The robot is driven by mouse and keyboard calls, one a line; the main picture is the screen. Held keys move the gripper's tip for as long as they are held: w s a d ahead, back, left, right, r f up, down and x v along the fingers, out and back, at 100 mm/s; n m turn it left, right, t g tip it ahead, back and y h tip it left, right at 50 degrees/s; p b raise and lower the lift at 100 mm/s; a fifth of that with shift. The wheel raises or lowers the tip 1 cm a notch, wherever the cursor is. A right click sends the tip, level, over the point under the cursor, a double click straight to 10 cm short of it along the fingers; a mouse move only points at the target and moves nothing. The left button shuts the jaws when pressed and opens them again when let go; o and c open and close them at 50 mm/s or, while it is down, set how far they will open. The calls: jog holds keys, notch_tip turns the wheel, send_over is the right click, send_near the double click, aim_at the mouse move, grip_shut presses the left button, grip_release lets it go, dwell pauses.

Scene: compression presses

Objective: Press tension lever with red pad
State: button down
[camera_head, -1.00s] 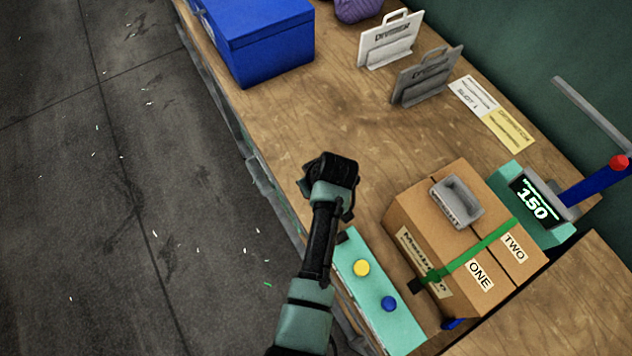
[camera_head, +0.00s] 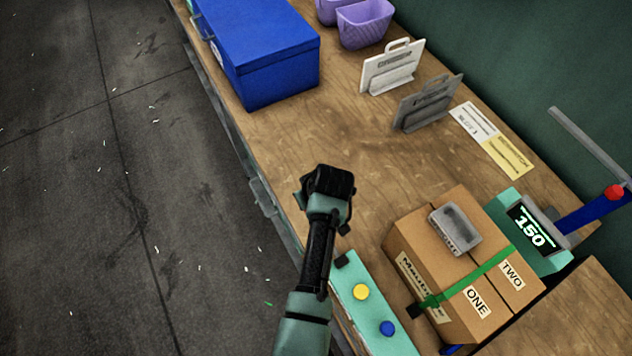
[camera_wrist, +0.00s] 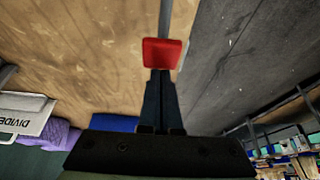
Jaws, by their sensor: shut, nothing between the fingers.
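My gripper (camera_head: 326,181) is over the near bench edge, well left of the red piece. In the wrist view, my gripper's dark fingers (camera_wrist: 160,95) are together and empty. A red block (camera_wrist: 162,53) shows at their tips; I cannot tell whether it belongs to the gripper.
A strapped cardboard box (camera_head: 405,238) with a grey tray (camera_head: 455,230) on top stands between my gripper and the display. A teal panel (camera_head: 374,318) has yellow and blue buttons. A blue bin (camera_head: 270,75), purple baskets (camera_head: 365,25) and dividers (camera_head: 428,103) stand farther back. The middle bench is clear.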

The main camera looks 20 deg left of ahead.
jog(key=shift+d+r+b, duration=0.15)
jog(key=shift+r+b, duration=0.35)
jog(key=shift+r, duration=0.35)
jog(key=v, duration=0.8)
jog(key=shift+r+b, duration=0.3)
